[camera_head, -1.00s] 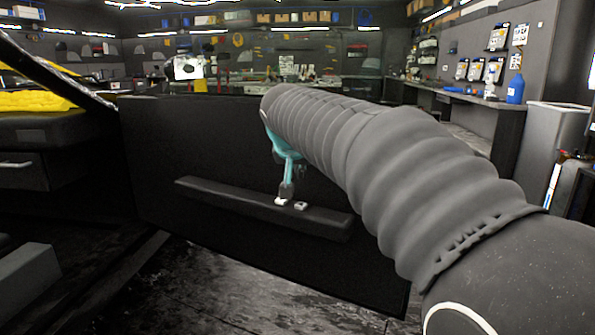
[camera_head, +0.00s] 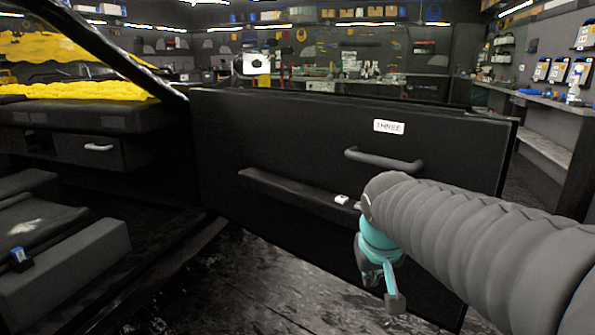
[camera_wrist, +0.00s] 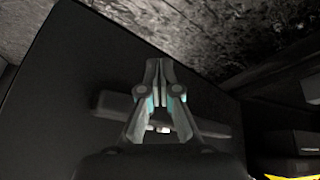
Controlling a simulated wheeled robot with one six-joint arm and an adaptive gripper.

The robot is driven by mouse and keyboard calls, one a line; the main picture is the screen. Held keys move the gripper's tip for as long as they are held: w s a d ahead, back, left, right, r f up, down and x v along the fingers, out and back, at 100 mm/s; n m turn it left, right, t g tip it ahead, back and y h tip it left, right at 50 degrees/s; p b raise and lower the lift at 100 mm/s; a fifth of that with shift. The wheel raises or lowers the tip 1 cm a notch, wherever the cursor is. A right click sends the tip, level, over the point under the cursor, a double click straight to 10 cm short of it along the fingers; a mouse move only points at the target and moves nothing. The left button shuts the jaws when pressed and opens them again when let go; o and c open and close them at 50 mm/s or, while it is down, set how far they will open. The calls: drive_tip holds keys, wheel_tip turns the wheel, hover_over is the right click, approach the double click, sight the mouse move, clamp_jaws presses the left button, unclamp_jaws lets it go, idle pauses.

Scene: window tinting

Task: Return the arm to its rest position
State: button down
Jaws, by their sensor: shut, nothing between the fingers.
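My gripper (camera_head: 380,285) hangs at the end of my grey sleeved arm, low in the right half of the head view, in front of a black door panel (camera_head: 270,140). In the wrist view my gripper (camera_wrist: 158,68) has its two fingertips together with nothing between them. The panel's dark ledge (camera_head: 290,193) lies to the left of the gripper in the head view, and a small white piece (camera_head: 341,199) sits on it. In the wrist view the ledge (camera_wrist: 112,103) runs behind the fingers.
The panel has a bar handle (camera_head: 385,160) and a white label reading "THREE" (camera_head: 389,127). A dark car frame with yellow material (camera_head: 75,90) is at the left. A workbench (camera_head: 545,97) stands at the back right. Dark worn floor (camera_head: 240,270) is open below the panel.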

drive_tip(key=s+d+f+p, duration=0.1)
drive_tip(key=s+d+f, duration=0.1)
drive_tip(key=s, duration=1.4)
drive_tip(key=shift+s+f+m+y+p, duration=0.3)
drive_tip(key=shift+s+f+m+y, duration=0.1)
drive_tip(key=shift+f, duration=0.3)
drive_tip(key=shift+a, duration=0.1)
